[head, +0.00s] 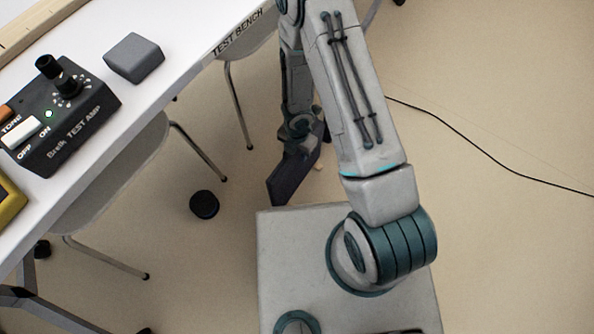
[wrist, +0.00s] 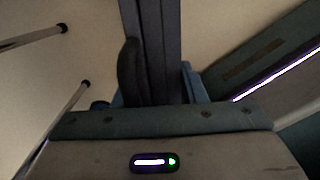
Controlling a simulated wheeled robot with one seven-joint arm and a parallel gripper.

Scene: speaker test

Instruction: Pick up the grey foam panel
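The grey foam panel (head: 290,180) is a thin dark slab, held low beside the bench in front of my base. In the wrist view the panel (wrist: 152,45) runs up and away from between the fingers, a dark grey strip with lengthwise lines. My gripper (head: 303,148) hangs from the arm and is shut on the panel. In the wrist view one finger lies at the panel's left side and a blue part at its right. The panel's lower end and the contact faces are partly hidden.
The white test bench (head: 190,62) at left bears a grey block (head: 134,58), a black test amp (head: 62,118) and a yellow-edged device (head: 10,203). Grey chairs (head: 110,170) stand under it. A black round object (head: 204,204) and a cable (head: 480,148) lie on the floor.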

